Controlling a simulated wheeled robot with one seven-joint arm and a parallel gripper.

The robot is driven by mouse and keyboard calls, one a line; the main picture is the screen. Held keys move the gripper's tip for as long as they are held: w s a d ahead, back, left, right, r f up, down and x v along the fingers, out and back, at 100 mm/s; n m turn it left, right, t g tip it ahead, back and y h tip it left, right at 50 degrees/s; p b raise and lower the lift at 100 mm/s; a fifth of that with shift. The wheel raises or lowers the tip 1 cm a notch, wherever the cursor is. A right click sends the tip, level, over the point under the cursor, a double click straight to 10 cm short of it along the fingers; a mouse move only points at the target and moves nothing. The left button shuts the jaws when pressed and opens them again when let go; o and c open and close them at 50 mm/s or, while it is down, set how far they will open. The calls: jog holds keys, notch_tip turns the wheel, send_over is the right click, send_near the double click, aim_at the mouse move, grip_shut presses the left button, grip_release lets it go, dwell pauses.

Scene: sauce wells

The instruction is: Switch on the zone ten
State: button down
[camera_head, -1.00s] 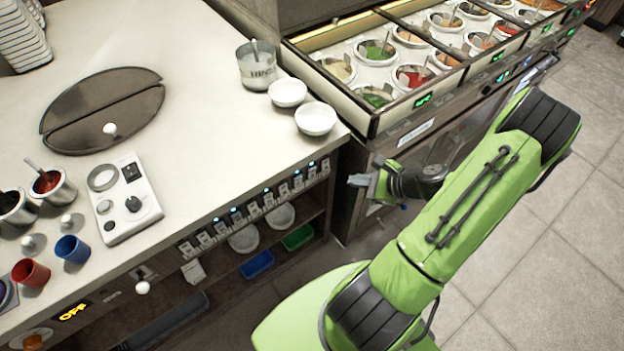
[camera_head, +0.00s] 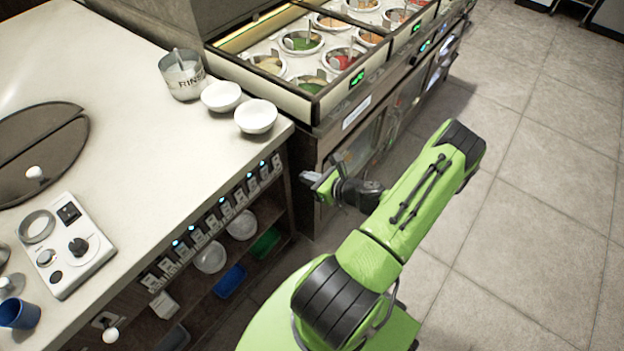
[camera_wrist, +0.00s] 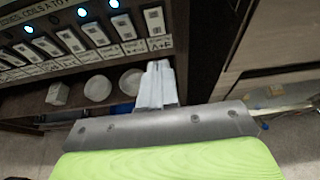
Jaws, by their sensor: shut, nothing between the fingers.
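A row of several small white switches (camera_head: 210,222) runs along the front edge of the counter, with blue lights above some of them. In the wrist view the switches (camera_wrist: 95,33) fill the upper left, with small labels below them, and a few blue lights (camera_wrist: 82,12) glow. I cannot read which switch is zone ten. My gripper (camera_head: 312,178) is to the right of the row's right end, apart from it. In the wrist view my gripper (camera_wrist: 157,68) is shut and empty, pointing below the rightmost visible switch (camera_wrist: 155,20).
Under the switches is a shelf with bowls (camera_head: 241,225), a blue tray (camera_head: 230,281) and a green tray (camera_head: 265,243). The sauce-well unit (camera_head: 300,105) adjoins the counter (camera_head: 150,130) on the right. White bowls (camera_head: 256,117) stand near the counter's corner. Floor (camera_head: 540,190) is clear at right.

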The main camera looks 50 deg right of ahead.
aim_at(278, 163)
jog(key=x, duration=0.3)
jog(key=b+x, duration=0.1)
jog(key=x, duration=0.2)
jog(key=r+b+x, duration=0.1)
jog(key=x, duration=0.2)
jog(key=shift+w, duration=0.2)
jog(key=shift+w, duration=0.15)
jog(key=shift+r, duration=0.1)
jog(key=shift+r+p, duration=0.85)
jog(key=shift+p, duration=0.05)
jog(key=shift+f, duration=0.1)
